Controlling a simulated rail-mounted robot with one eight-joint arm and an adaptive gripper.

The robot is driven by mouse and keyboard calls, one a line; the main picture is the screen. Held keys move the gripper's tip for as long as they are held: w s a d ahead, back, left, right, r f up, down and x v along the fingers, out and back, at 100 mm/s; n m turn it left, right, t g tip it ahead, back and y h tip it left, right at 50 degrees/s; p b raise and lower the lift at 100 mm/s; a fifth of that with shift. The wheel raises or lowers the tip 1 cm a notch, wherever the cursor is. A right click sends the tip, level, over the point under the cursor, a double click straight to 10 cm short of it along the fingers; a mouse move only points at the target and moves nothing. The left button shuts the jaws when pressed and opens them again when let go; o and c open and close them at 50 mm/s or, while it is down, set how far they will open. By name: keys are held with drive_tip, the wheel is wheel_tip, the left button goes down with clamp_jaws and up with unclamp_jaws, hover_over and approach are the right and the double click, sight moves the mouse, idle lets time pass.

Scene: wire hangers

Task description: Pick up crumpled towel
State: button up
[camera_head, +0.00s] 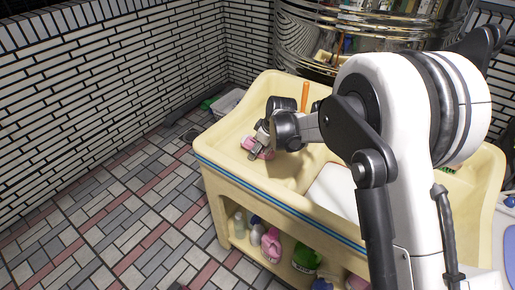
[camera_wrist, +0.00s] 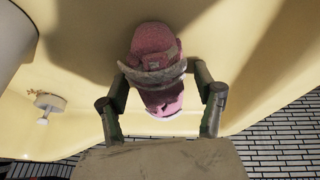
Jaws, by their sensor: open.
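A crumpled pink cloth with a greyish band across it, which I take for the towel (camera_wrist: 158,47), lies against the cream surface of the basin in the wrist view. In the head view only small pink parts of the towel (camera_head: 248,142) show around my fingers, inside the left part of the cream sink (camera_head: 222,139). My gripper (camera_wrist: 160,76) is open, with one finger on either side of the towel's lower part. In the head view my gripper (camera_head: 261,142) reaches down into the basin. Whether the fingers touch the cloth I cannot tell.
A white board (camera_head: 333,190) lies to the right in the sink, partly behind my arm. An orange handle (camera_head: 305,97) stands near the sink's back. Bottles, including a pink one (camera_head: 271,244), fill the shelf below. A shiny metal vessel (camera_head: 330,40) stands behind. The tiled floor (camera_head: 130,215) at left is clear.

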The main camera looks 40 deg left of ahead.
clamp_jaws()
drive_tip(key=shift+r, duration=0.1)
idle(0.3)
